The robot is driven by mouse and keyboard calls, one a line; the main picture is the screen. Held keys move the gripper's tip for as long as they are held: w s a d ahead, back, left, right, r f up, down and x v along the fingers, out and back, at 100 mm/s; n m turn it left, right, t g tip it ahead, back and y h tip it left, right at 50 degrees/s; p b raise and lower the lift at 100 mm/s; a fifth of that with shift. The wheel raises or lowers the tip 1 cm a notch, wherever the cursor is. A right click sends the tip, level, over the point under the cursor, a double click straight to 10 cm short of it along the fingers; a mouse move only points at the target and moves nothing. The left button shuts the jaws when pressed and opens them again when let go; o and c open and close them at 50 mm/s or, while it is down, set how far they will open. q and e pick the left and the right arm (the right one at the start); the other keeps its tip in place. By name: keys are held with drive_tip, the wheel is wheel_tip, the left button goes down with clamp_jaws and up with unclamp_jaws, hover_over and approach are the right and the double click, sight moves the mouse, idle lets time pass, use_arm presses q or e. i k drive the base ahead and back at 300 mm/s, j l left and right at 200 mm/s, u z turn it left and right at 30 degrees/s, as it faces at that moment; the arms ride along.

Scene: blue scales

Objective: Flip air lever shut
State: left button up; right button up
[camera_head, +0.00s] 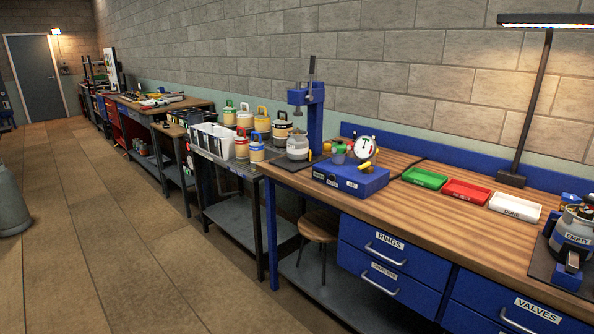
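A blue box (350,180) with a round white gauge (365,148) stands on the wooden workbench (420,228), near its left end. Small labels are on its front, too small to read surely; the right one may say AIR. A small yellow lever or handle (365,168) sits on top of the box at the right, below the gauge. It looks tilted, but I cannot tell whether it is open or shut. Small green and yellow parts (338,150) stand at the box's back left. Neither of my grippers is in view.
A blue press (314,118) and a grey canister (297,146) stand left of the box. Green (424,178), red (466,192) and white (515,206) trays lie to its right. A stool (318,228) is under the bench. The floor (110,240) at left is mostly clear.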

sight(368, 165)
drive_tip(key=i+j+z, duration=0.2)
drive_tip(key=i, duration=0.2)
drive_tip(key=i+z, duration=0.2)
drive_tip(key=i, duration=0.15)
drive_tip(key=i+j+z, duration=0.2)
drive_tip(key=i+j+u, duration=0.65)
drive_tip(key=i+j, duration=0.2)
drive_tip(key=i, duration=0.05)
